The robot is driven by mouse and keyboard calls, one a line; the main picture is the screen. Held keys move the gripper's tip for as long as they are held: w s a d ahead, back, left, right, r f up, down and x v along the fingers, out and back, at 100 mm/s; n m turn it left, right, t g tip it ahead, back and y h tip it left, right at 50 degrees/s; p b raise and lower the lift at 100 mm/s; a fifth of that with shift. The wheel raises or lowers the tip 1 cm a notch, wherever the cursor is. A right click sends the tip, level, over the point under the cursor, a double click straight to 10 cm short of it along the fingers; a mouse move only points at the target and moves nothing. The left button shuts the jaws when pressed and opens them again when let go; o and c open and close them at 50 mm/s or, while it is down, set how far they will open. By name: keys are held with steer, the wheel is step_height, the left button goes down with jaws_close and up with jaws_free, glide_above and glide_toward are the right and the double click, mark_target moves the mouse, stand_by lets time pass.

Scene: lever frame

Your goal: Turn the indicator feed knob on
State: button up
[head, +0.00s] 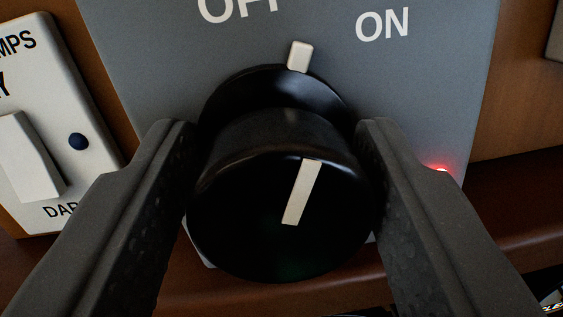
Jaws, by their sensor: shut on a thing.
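The indicator feed knob (240,215) is a round black knob with a white pointer line, on a grey panel (430,90). The panel is lettered OFF at the upper left and ON at the upper right. The knob's white line tilts a little right of straight up, and a white tab (300,57) at its base stands between OFF and ON. My gripper (280,165) is shut on the knob, with one dark finger on its left side and one on its right. The fingers hide parts of the panel and the panel's lower edge.
A red light (441,169) glows at the panel's right, beside the right finger. At the left is a white switch plate (65,120) with a rocker and a dark blue button (78,141). A brown wooden ledge (510,205) runs below.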

steer(key=shift+d+f+m+p, duration=0.1)
steer(key=shift+d+m+p, duration=0.05)
steer(key=shift+m+p, duration=0.4)
